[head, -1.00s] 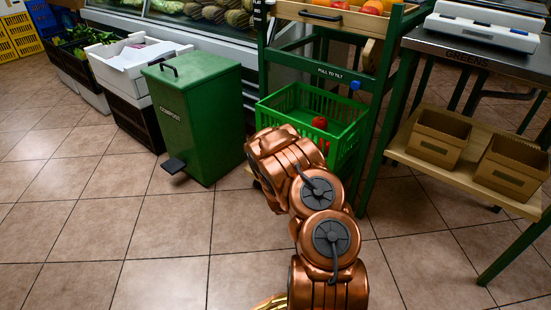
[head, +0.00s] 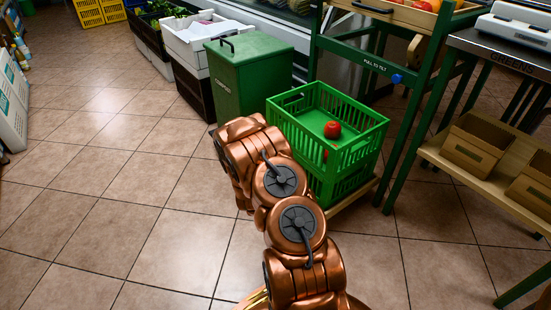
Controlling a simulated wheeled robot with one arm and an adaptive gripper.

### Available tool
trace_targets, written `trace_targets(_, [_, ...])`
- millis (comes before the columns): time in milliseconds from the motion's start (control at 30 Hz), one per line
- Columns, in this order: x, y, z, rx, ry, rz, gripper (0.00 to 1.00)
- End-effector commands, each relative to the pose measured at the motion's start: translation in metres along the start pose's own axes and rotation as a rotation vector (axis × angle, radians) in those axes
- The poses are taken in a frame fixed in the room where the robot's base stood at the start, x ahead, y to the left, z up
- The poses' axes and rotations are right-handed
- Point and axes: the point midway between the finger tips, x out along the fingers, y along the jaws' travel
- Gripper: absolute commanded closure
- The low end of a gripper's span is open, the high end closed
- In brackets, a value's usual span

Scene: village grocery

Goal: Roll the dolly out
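The dolly (head: 352,202) is a low, light wooden base, with one edge and corner showing just above the floor. Green slatted crates are stacked on it; the upper crate (head: 362,139) holds a red tomato (head: 332,130), and more red shows through the slats below. The dolly and crates stand in front of the green stand (head: 385,100), out from under its tilted tray. My copper arm reaches up to the left side of the crates and covers part of them. My gripper is hidden beyond the arm, so its hold on the dolly cannot be seen.
A green lidded bin (head: 250,85) stands close behind the crates on the left. A table with a lower shelf (head: 490,165) of cardboard boxes is at right. The tiled floor at left and front is clear.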

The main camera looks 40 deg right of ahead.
Motion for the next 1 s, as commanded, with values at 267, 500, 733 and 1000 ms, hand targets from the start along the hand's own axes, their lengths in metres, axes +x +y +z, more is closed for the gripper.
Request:
trace_targets(267, [-0.0008,-0.0011,0.0049,0.000,-0.012,-0.002,1.00])
trace_targets(500, [-0.0004,-0.0008,0.0047,0.001,-0.011,-0.001,0.68])
trace_targets(733, [-0.0002,-0.0003,0.0035,0.001,-0.008,0.000,0.55])
trace_targets(1000, [-0.0030,-0.0002,0.0030,0.001,-0.007,0.000,0.55])
